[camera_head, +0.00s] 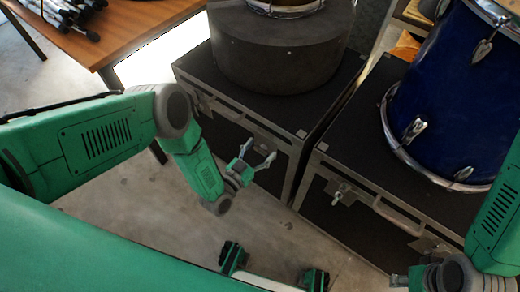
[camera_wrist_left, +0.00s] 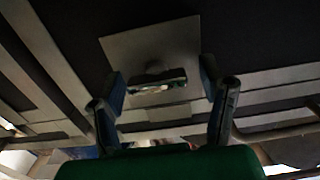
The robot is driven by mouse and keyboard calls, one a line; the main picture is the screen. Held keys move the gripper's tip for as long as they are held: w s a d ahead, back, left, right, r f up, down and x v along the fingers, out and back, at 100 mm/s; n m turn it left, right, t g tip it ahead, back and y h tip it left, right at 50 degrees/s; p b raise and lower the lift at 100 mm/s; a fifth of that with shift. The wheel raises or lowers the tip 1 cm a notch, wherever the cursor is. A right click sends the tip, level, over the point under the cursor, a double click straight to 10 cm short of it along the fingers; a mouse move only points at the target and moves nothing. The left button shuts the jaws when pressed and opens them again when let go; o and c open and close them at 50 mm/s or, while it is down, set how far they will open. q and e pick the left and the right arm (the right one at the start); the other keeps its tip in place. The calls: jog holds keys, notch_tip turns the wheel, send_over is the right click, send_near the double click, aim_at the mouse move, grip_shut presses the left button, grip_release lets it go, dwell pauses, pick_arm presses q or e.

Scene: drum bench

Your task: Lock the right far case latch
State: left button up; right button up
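The further case (camera_head: 345,88) is black with silver edging and stands at upper centre. My left gripper (camera_head: 258,160) is at the right part of its front face. In the left wrist view the open fingers (camera_wrist_left: 165,100) stand either side of a metal latch (camera_wrist_left: 158,86) on a square plate (camera_wrist_left: 140,42). I cannot tell whether the fingers touch the latch or whether it is locked. In the head view the gripper partly hides this latch. My right gripper (camera_head: 400,281) is barely in view at the bottom right edge, its fingers unclear.
A grey round case (camera_head: 280,55) sits on the further case. A second black case (camera_head: 350,140), with latches (camera_head: 342,191) and a handle (camera_head: 398,218), stands at right under a blue drum (camera_head: 455,95). A wooden table (camera_head: 140,28) is at upper left.

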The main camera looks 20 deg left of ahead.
pick_arm(q)
jog(key=shift+d, duration=0.15)
jog(key=c, duration=0.6)
jog(key=shift+d, duration=0.15)
jog(key=shift+c, duration=1.2)
pick_arm(e)
jog(key=shift+d+f, duration=0.1)
jog(key=shift+d, duration=0.2)
